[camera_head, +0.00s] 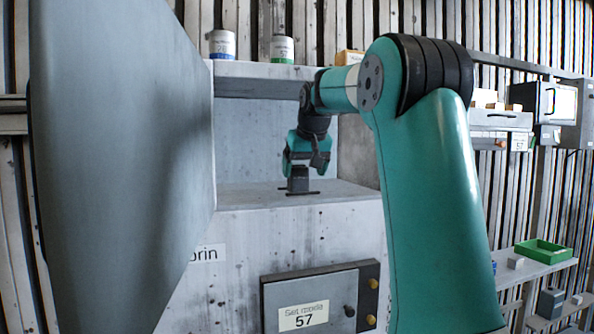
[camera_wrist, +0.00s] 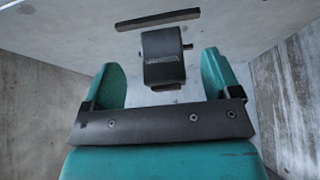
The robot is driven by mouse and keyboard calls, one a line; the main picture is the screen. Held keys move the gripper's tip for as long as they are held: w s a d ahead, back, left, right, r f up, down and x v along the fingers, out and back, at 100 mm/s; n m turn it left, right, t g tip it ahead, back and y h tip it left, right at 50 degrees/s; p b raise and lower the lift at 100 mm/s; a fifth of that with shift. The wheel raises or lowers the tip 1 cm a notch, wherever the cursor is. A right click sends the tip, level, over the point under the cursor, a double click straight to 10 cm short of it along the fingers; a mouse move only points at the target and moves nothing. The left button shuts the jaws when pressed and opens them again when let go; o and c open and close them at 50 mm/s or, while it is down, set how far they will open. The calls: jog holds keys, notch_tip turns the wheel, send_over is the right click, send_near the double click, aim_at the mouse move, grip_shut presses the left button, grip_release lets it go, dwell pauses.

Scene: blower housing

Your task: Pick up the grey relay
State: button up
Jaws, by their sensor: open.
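The grey relay (camera_wrist: 163,58) is a dark grey block with a small stub on its right side, standing inside the bare metal housing. In the head view the relay (camera_head: 298,181) sits on the housing floor, right below my gripper (camera_head: 306,158). In the wrist view my gripper (camera_wrist: 163,78) is open, with one teal finger to each side of the relay. Gaps show between the relay and both fingers. I cannot tell how far down the fingers reach beside it.
A dark strip (camera_wrist: 158,19) lies on the floor beyond the relay. Housing walls stand close on both sides. A large grey door (camera_head: 120,160) stands open at left. Two cans (camera_head: 282,49) stand on top. A green tray (camera_head: 543,251) is on a shelf at right.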

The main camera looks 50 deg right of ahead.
aim_at(299, 167)
jog(key=shift+w+d+r, duration=0.1)
jog(key=shift+w+d, duration=0.2)
jog(key=shift+w, duration=0.3)
jog(key=shift+w+d+r+p, duration=0.15)
jog(key=shift+w+d+p, duration=0.45)
jog(key=shift+w+p, duration=0.45)
jog(key=x, duration=0.2)
jog(key=shift+w+d+p, duration=0.25)
jog(key=shift+p, duration=0.1)
jog(key=shift+w+d+f, duration=0.1)
jog(key=shift+w+f, duration=0.1)
jog(key=shift+f, duration=0.5)
jog(key=c, duration=1.1)
